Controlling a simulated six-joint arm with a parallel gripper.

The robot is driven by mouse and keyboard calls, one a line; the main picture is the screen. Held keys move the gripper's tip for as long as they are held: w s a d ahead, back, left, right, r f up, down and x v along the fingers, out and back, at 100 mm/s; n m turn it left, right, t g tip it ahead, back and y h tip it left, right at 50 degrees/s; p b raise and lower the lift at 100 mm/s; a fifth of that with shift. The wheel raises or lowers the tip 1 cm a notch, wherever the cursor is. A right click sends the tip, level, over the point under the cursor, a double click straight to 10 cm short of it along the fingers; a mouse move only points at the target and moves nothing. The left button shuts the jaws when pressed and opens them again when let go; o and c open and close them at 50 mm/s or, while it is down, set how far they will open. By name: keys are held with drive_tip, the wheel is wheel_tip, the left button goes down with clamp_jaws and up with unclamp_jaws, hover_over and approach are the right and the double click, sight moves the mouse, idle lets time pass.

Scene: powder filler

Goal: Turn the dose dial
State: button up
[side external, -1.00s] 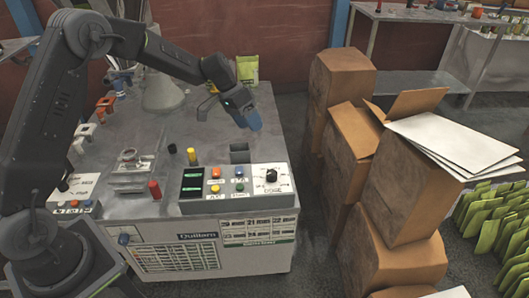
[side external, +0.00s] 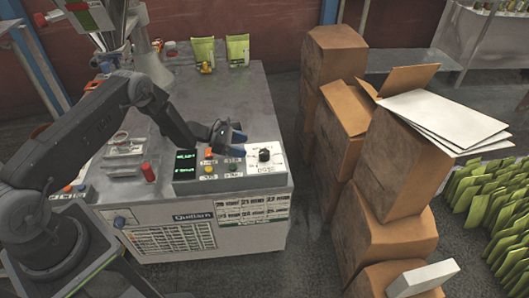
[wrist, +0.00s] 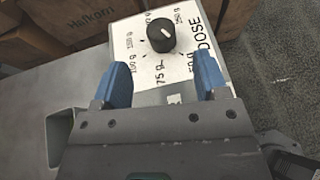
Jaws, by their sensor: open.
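The dose dial (side external: 264,155) is a round black knob on the white panel marked DOSE, at the right end of the machine's top. In the wrist view the dial (wrist: 161,35) stands upper middle, ringed by gram markings, with a short white line on its top. My gripper (side external: 240,138) is low over the panel, just left of the dial. In the wrist view my gripper (wrist: 162,78) has its two blue fingers spread apart with nothing between them. The dial lies ahead of the fingertips, roughly centred between them and apart from them.
Coloured buttons (side external: 208,165) and a dark display (side external: 186,165) sit left of the dial. A red-capped post (side external: 148,172) stands farther left. Cardboard boxes (side external: 335,100) are stacked right of the machine. Two green pouches (side external: 237,50) stand at the back.

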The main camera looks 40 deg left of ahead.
sight(264, 152)
drive_tip(key=x, duration=0.9)
drive_tip(key=c, duration=0.9)
